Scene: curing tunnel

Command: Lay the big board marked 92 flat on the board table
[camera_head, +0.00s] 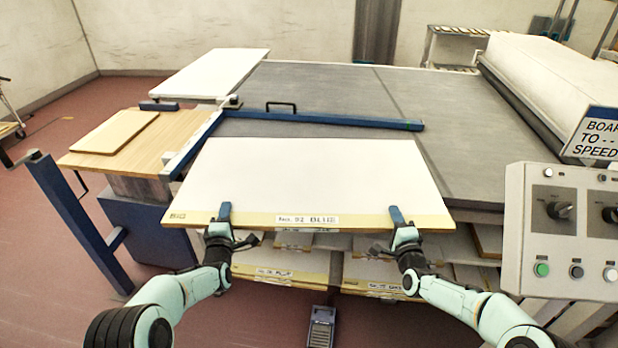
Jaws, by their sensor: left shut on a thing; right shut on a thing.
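The big board (315,175) is white with a pale yellow front strip and a label that seems to read 92 BLUE. It looks about level, over the front part of the grey board table (440,130). I cannot tell whether its underside touches the table. My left gripper (224,212) is shut on the board's front edge, left of the label. My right gripper (397,215) is shut on the same edge, right of the label. The lower fingers are hidden under the board. The board hides the table's front left part.
A blue bar (320,119) with a black handle lies across the table behind the board. A wooden side table (80,160) is at left. A white board (212,72) lies at the back left. Labelled boards (280,270) fill shelves below. A control panel (570,230) stands at right.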

